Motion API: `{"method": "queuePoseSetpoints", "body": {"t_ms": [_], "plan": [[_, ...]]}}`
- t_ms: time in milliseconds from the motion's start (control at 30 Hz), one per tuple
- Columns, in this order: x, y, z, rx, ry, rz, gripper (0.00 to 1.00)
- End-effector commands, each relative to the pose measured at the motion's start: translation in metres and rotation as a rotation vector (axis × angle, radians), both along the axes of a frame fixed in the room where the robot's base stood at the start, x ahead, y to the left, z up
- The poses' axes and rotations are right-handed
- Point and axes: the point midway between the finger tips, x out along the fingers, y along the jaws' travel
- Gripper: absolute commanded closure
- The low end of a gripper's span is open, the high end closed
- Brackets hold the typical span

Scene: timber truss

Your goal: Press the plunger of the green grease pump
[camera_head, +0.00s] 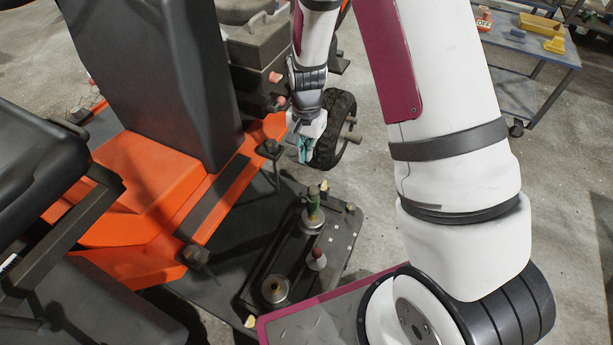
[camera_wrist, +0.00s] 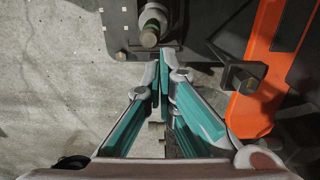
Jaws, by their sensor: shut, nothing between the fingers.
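The green grease pump (camera_head: 313,206) stands upright on a round metal base on a dark tray, below my gripper in the head view. It also shows from above at the top of the wrist view (camera_wrist: 150,36), with its round end facing me. My gripper (camera_head: 303,157) is shut and empty, its teal-padded fingers pointing down. In the wrist view the fingertips (camera_wrist: 164,58) meet just below and right of the pump, apart from it as far as I can see. The exact height gap between fingertips and pump cannot be told.
A red-topped pot (camera_head: 317,260) and a brass-topped pot (camera_head: 274,290) share the dark tray (camera_head: 333,247). The orange machine (camera_head: 150,178) is at left, with a bolted bracket near my fingers. A black tyre (camera_head: 336,130) stands behind the gripper. Concrete floor lies to the right.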

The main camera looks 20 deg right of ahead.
Motion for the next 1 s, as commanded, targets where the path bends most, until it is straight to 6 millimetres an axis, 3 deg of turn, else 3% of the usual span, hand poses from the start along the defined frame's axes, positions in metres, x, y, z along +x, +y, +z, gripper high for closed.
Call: {"method": "queuePoseSetpoints", "body": {"t_ms": [167,700,1000], "plan": [[-0.001,0.000,-0.021,0.000,0.004,0.000,1.00],[-0.001,0.000,-0.121,0.001,0.002,0.000,1.00],[0.000,0.000,-0.139,0.001,0.001,0.000,1.00]]}}
